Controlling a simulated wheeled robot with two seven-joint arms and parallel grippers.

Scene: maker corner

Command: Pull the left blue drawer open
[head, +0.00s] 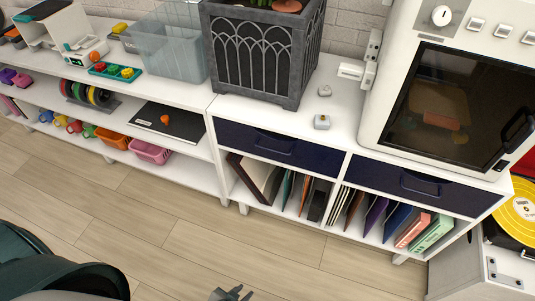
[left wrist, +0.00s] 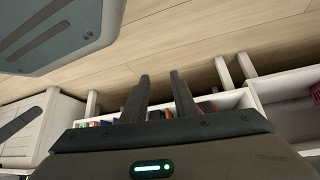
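The left blue drawer (head: 240,135) is a dark navy front with a bar handle (head: 275,147), set in the white cabinet under the planter. It looks closed, flush with the cabinet. My left gripper (head: 232,292) shows at the bottom edge, in front of and well apart from the drawer, over the floor. In the left wrist view its two dark fingers (left wrist: 159,77) stand apart with nothing between them. I cannot make out the drawer in that view. My right gripper is not in view.
A similar right blue drawer (head: 458,198) sits beside it, also closed. Open compartments below hold books and records (head: 375,216). A dark planter (head: 259,55) and a large white machine (head: 400,75) stand on top. The wooden floor (head: 190,240) in front is clear.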

